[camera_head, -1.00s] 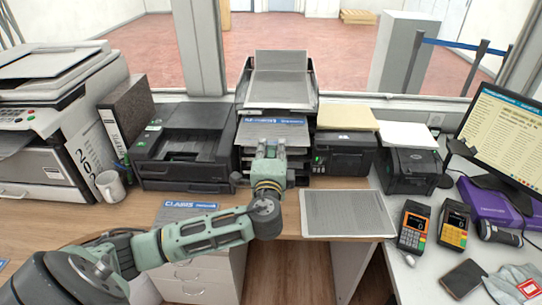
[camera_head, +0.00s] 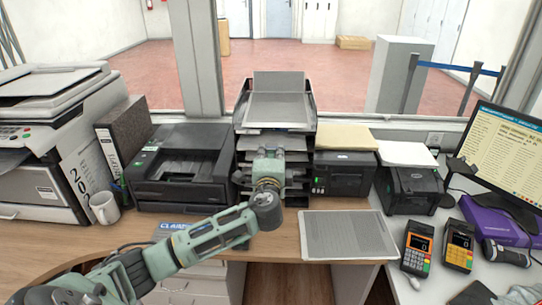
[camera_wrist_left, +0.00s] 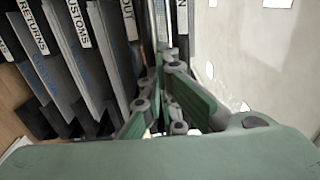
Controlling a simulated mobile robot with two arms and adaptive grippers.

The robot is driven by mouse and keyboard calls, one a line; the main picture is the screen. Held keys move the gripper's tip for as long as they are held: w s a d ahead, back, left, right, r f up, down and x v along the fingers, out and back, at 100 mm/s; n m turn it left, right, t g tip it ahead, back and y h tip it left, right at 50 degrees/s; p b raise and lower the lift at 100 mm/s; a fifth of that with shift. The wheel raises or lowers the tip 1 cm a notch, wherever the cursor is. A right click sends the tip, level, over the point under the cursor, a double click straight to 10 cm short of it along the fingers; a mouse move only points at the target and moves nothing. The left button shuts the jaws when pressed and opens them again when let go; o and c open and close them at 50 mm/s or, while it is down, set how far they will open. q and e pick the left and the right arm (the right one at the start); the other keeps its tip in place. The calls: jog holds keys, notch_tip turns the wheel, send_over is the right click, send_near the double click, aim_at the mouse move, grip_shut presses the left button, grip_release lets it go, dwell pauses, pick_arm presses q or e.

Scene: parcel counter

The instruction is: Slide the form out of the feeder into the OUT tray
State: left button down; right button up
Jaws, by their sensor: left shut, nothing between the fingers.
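A black tray stack (camera_head: 240,172) stands at the back centre, with a grey printed sheet (camera_head: 276,108) in its sloped top. A grey sheet edge (camera_head: 258,143) shows in a slot below the top. In the left wrist view, turned sideways, the trays bear RETURNS, CUSTOMS and OUT labels (camera_wrist_left: 128,18). My left gripper (camera_head: 268,153) is at the stack's front, shut and empty; its fingers (camera_wrist_left: 165,75) are close to the OUT label in the wrist view. I cannot tell which part is the feeder. My right gripper is not in view.
A CLAIMS form (camera_head: 174,226) on the desk is partly covered by my left arm. A printed sheet (camera_head: 346,235) lies at right. Printers (camera_head: 180,168) (camera_head: 345,174) flank the stack.

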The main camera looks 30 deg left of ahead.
pick_arm(q)
jog(key=c, duration=1.9)
grip_release()
jog(key=shift+o, duration=0.7)
jog(key=shift+f, duration=0.15)
jog(key=shift+f+b, duration=0.85)
jog(key=shift+f, duration=0.1)
jog(key=shift+s, duration=0.1)
